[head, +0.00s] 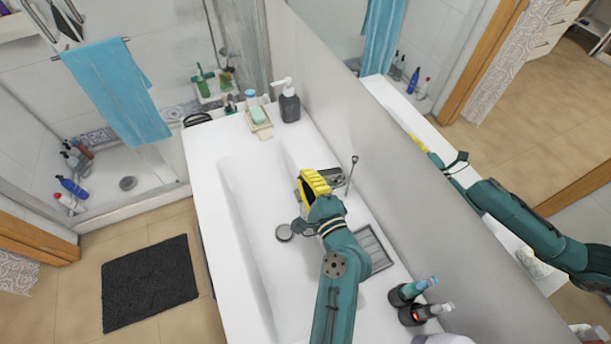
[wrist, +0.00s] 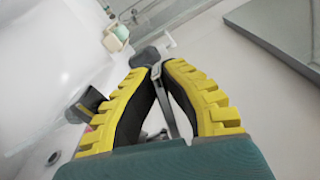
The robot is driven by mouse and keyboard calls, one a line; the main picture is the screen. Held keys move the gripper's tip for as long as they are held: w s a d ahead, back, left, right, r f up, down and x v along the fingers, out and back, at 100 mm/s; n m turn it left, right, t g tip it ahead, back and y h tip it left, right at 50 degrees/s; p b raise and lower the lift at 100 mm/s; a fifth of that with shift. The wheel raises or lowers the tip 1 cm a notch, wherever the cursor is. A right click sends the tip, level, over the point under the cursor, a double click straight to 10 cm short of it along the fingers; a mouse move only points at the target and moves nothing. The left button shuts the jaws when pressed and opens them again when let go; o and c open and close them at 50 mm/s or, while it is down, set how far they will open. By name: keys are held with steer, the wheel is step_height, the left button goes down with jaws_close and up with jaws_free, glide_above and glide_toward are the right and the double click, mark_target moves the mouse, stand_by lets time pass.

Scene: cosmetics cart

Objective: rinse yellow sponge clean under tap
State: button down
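My gripper (head: 313,187) reaches over the white sink (head: 235,195) beside the chrome tap (head: 333,177). Its fingers are yellow and ridged with dark inner sides. In the wrist view, the fingertips (wrist: 158,68) come close together, with grey metal showing between and just beyond them. The tap (wrist: 146,57) shows beyond the tips. Whether the fingers touch or hold it is unclear. I cannot make out a yellow sponge apart from the yellow fingers in either view. No running water is visible.
A ribbed tray (head: 376,250) and bottles (head: 413,290) lie right of my arm. A mirror wall (head: 350,120) borders the counter's right side.

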steer(key=c, duration=1.1)
jaws_free()
steer(key=shift+c, duration=0.2)
steer(key=v, duration=1.2)
